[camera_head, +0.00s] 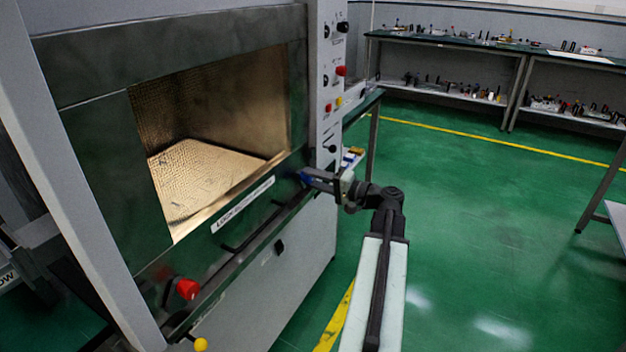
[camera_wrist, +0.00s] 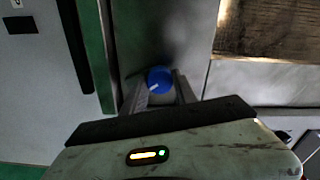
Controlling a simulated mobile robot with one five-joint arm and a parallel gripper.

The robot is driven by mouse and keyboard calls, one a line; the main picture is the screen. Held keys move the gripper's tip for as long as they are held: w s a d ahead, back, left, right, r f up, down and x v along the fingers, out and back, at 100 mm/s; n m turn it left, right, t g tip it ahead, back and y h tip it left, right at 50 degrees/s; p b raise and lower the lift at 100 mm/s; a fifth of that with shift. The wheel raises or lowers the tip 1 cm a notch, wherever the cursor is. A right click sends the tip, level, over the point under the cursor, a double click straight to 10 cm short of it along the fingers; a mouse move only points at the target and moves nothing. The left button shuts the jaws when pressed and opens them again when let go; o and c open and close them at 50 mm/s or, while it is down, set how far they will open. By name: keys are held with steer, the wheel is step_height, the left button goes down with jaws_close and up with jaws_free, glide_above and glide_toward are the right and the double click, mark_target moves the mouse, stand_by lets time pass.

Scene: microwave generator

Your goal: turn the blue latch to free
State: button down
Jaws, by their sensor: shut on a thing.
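In the head view, my gripper (camera_head: 309,178) reaches the lower right corner of the microwave generator's front, and a bit of the blue latch (camera_head: 305,177) shows there. The fingers hide part of the latch.
The microwave generator (camera_head: 90,150) has an open window onto a gold-lined chamber (camera_head: 200,180). A red knob (camera_head: 187,289) and a yellow knob (camera_head: 201,344) sit at its lower left. A control panel (camera_head: 333,70) stands above my gripper. Workbenches (camera_head: 450,42) line the back; green floor (camera_head: 480,220) is clear.

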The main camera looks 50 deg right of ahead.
steer(key=shift+m, duration=0.7)
steer(key=c, duration=1)
jaws_free()
steer(key=shift+o, duration=0.2)
steer(key=v, duration=0.8)
